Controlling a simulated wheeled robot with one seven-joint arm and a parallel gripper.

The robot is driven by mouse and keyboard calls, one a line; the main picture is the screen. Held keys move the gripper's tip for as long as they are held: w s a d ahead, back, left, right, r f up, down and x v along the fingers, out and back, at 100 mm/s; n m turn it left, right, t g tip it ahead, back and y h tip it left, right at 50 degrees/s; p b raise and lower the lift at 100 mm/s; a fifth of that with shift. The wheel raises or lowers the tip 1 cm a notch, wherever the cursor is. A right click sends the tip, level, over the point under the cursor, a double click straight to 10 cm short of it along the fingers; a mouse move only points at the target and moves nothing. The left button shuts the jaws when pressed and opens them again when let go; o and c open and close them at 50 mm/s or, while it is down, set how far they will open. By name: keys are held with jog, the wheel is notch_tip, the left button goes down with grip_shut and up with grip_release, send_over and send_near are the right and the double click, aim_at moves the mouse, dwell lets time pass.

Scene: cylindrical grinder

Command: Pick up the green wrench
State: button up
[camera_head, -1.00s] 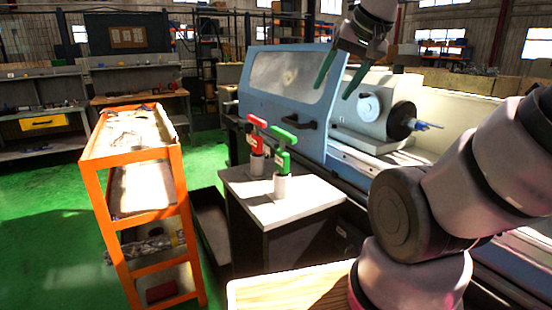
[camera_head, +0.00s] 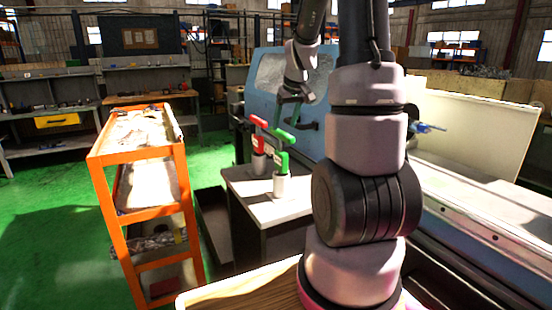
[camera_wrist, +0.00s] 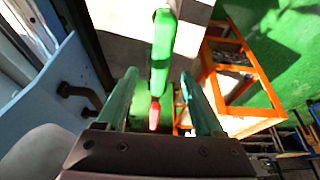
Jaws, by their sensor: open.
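The green wrench (camera_head: 281,160) stands upright in a pale cylindrical holder (camera_head: 279,186) on the small cabinet's light top. The red wrench (camera_head: 258,142) stands in a similar holder just to its left. My gripper (camera_head: 288,114) is open and empty, close above and behind the wrenches in the head view. In the wrist view, the green wrench (camera_wrist: 162,48) shows in line with the gap between the two green fingers of my gripper (camera_wrist: 158,82). A small red piece (camera_wrist: 154,116) shows below it. I cannot tell whether any finger touches the wrench.
The small cabinet (camera_head: 240,185) stands before the blue grinder (camera_head: 262,75). An orange shelf cart (camera_head: 182,165) stands to its left. A wooden surface (camera_head: 235,290) lies at the front. Green floor (camera_head: 50,210) is open at the left.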

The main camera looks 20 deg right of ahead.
aim_at(280, 140)
jog(key=x, duration=0.8)
jog(key=shift+w+f, duration=0.15)
jog(key=shift+w, duration=0.1)
grip_shut()
dwell(1.1)
